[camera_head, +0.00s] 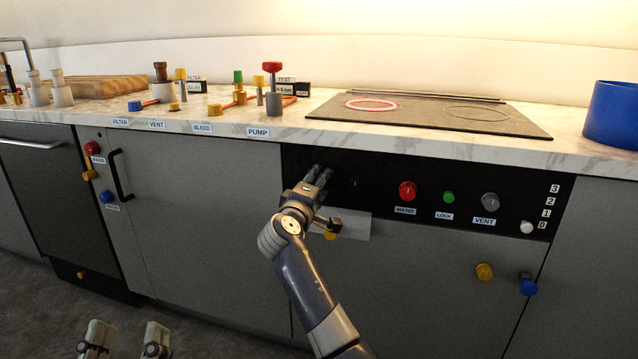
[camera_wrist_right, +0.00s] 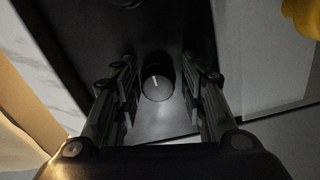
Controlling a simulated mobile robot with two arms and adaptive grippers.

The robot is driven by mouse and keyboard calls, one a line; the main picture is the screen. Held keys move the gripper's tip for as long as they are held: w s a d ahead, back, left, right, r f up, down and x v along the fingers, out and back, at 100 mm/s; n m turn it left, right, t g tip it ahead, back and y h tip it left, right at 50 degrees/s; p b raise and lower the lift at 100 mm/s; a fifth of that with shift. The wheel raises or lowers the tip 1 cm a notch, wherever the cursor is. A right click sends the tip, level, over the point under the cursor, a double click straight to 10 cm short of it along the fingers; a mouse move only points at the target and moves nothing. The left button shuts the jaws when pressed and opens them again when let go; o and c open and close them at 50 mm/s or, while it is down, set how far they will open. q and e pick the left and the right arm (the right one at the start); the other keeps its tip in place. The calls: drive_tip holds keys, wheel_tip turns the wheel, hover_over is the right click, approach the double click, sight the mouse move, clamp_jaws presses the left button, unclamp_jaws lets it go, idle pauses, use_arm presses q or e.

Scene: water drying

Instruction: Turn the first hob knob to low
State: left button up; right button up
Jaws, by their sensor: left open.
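The hob knob (camera_wrist_right: 157,88) is round and dark, with a short white mark on its face, in the right wrist view. The mark runs nearly up and down in that picture. My right gripper (camera_wrist_right: 160,95) is open, one finger on each side of the knob, with narrow gaps visible. In the head view my right gripper (camera_head: 320,178) is at the left part of the black control panel (camera_head: 430,172) and hides this knob. A second dark knob (camera_head: 355,183) is just right of it. My left gripper (camera_head: 125,340) is open and empty at the bottom left, away from the panel.
The panel also carries a red knob (camera_head: 407,191), a green button (camera_head: 448,197) and a grey knob (camera_head: 490,200). A yellow knob (camera_head: 330,235) sits just below my right gripper. The marble counter (camera_head: 350,135) overhangs the panel, with the hob (camera_head: 430,112) on top.

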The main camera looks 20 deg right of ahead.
drive_tip(key=shift+r, duration=0.1)
drive_tip(key=v, duration=0.7)
drive_tip(key=shift+s+a, duration=0.15)
drive_tip(key=shift+s, duration=0.1)
